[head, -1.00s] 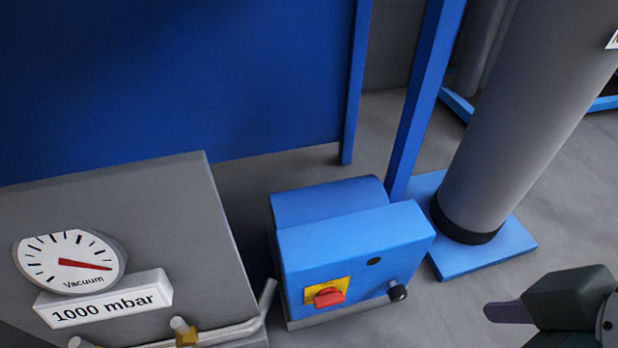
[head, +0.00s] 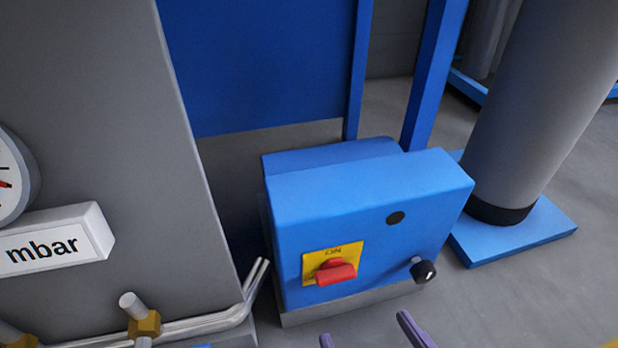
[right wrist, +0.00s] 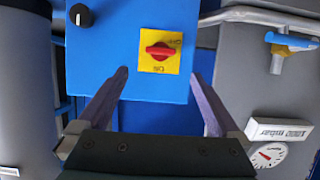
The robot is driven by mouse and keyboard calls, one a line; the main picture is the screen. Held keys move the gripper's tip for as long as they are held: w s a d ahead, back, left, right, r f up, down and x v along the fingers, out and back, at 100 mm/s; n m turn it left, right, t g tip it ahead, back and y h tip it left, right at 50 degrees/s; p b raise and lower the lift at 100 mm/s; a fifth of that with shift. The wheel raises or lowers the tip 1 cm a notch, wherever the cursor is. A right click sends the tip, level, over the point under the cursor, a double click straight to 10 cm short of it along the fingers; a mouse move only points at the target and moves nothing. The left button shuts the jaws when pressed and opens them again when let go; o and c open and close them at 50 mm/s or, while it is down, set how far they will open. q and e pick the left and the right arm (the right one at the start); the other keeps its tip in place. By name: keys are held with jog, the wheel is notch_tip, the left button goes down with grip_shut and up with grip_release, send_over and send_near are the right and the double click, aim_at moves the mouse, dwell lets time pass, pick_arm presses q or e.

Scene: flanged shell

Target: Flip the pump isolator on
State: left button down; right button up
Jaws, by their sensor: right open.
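The pump isolator is a red handle (head: 336,272) on a yellow plate (head: 347,250), on the front of a blue box (head: 370,210). The plate has "ON" at its top and a small, hard-to-read label at its left. The handle lies roughly sideways. My right gripper (head: 368,333) is open and empty at the bottom edge, in front of and below the box, apart from the handle. In the upside-down right wrist view, the red handle (right wrist: 160,52) shows beyond and between the open fingers of the gripper (right wrist: 159,76). My left gripper is out of view.
A black knob (head: 423,271) sticks out at the box's lower right. At left stand a grey cabinet (head: 120,130), a "mbar" display (head: 50,243) and pipes with a brass fitting (head: 146,322). A grey column (head: 550,110) stands at right.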

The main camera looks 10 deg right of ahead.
aim_at(337, 275)
jog(key=b+x, duration=0.5)
jog(key=x, duration=0.4)
jog(key=shift+w, duration=0.25)
jog(key=shift+c, duration=0.2)
jog(key=c, duration=1.3)
